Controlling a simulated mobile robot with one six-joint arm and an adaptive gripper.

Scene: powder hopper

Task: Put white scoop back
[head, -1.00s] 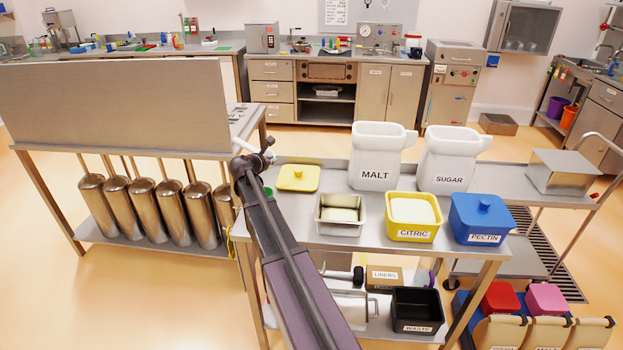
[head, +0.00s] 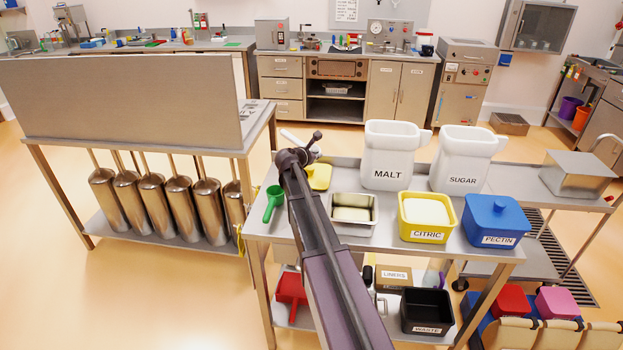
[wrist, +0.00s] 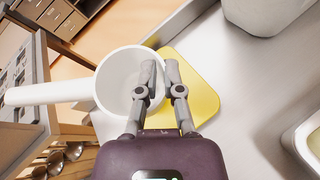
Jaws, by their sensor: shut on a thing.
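My gripper (wrist: 160,82) is shut on the rim wall of the white scoop (wrist: 122,78), with one finger inside the cup and one outside. The scoop's long handle (wrist: 50,93) points left in the wrist view. In the head view, a small white part of the scoop (head: 290,137) shows left of my wrist; the rest is hidden by my arm. The scoop is held above the table near the yellow lid (head: 320,178). The white MALT container (head: 389,150) and white SUGAR container (head: 466,154) stand to the right, at the back of the table.
A green scoop (head: 273,200) lies at the table's left end. A metal pan (head: 352,226), the yellow CITRIC tub (head: 425,235) and the blue PECTIN tub (head: 491,240) line the front. A steel panel (head: 120,103) rises on the left bench. A red scoop (head: 290,288) lies below.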

